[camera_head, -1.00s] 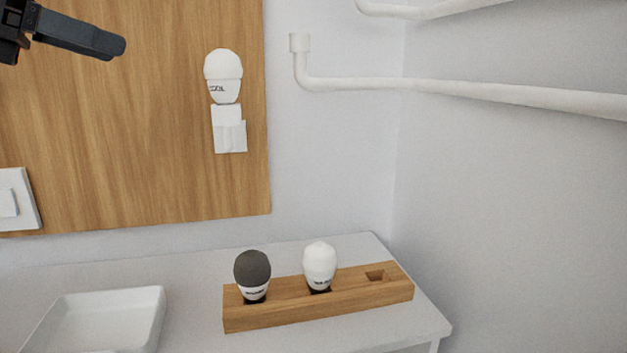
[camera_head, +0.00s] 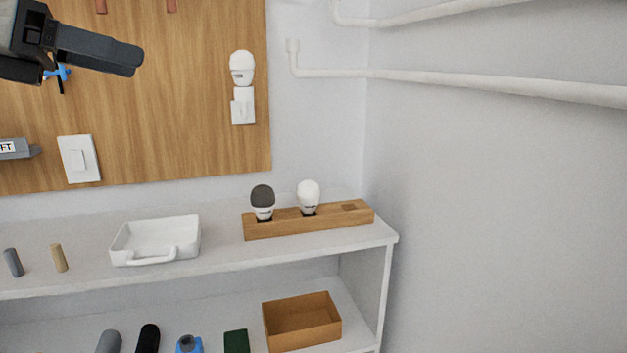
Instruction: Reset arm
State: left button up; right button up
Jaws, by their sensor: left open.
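My left gripper (camera_head: 88,50) is at the upper left of the head view, in front of the wooden wall board (camera_head: 190,120). It shows a dark finger pointing right and holds nothing that I can see. It is apart from the bulbs and the shelf. A white bulb (camera_head: 242,68) sits in a white socket (camera_head: 243,106) on the board. My right gripper does not show.
A wooden holder (camera_head: 310,222) with a dark bulb (camera_head: 262,199) and a white bulb (camera_head: 308,195) stands on the shelf top (camera_head: 225,253). A white tray (camera_head: 155,241) is beside it. Below are a brown box (camera_head: 301,321) and several items. White pipes (camera_head: 450,82) run along the right wall.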

pick_arm(q)
jog(key=w+d+f+n+g+h, duration=0.1)
jog(key=d+f+n+g+h, duration=0.25)
jog(key=d+f+h, duration=0.55)
jog(key=w+d+f+n+t+y, duration=0.1)
jog(key=d+f+n+t+y, duration=0.2)
jog(key=f+n+t, duration=1.25)
jog(key=s+a+f+n+g+y, duration=0.1)
jog(key=s+f+n+y, duration=0.1)
jog(key=f+n+y, duration=0.5)
jog(key=s+a+f+n+g+y, duration=0.1)
jog(key=s+a+f+n+y, duration=0.15)
jog(key=f+n, duration=0.7)
jog(key=s+f+n+g+y, duration=0.5)
jog(key=s+f+n+g, duration=0.2)
jog(key=s+f, duration=0.7)
jog(key=shift+a+f+n+p, duration=0.25)
jog(key=shift+f+n+p, duration=0.2)
jog(key=shift+f+n, duration=0.4)
